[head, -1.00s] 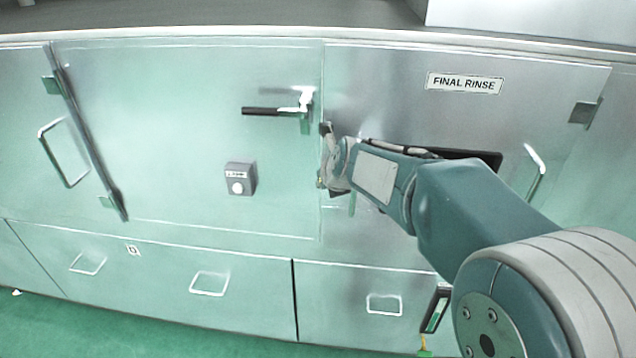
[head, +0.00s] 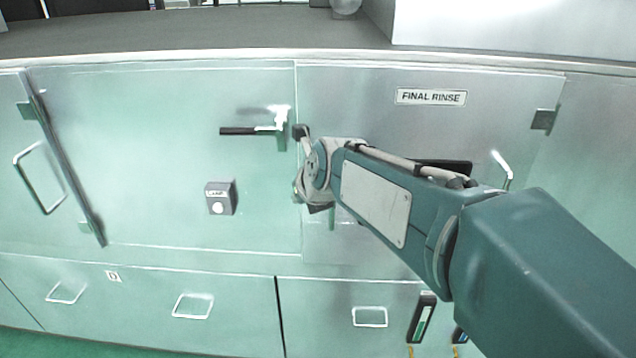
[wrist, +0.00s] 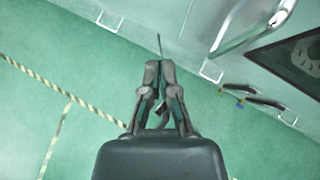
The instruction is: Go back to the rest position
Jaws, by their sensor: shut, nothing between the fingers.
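My gripper (wrist: 159,65) shows in the wrist view with its two grey fingers together and nothing between them. It points over the green floor. In the head view my teal arm reaches in from the lower right. Its wrist end is in front of the seam between the two middle cabinet doors, and the fingers are hard to make out there. I cannot tell the gap between the wrist and the doors.
A black lever handle (head: 250,130) and a lamp switch box (head: 220,198) sit on the door left of my wrist. The FINAL RINSE label (head: 430,97) is on the right door. Drawer handles (head: 370,317) stick out below. The floor (wrist: 60,110) in the wrist view looks clear.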

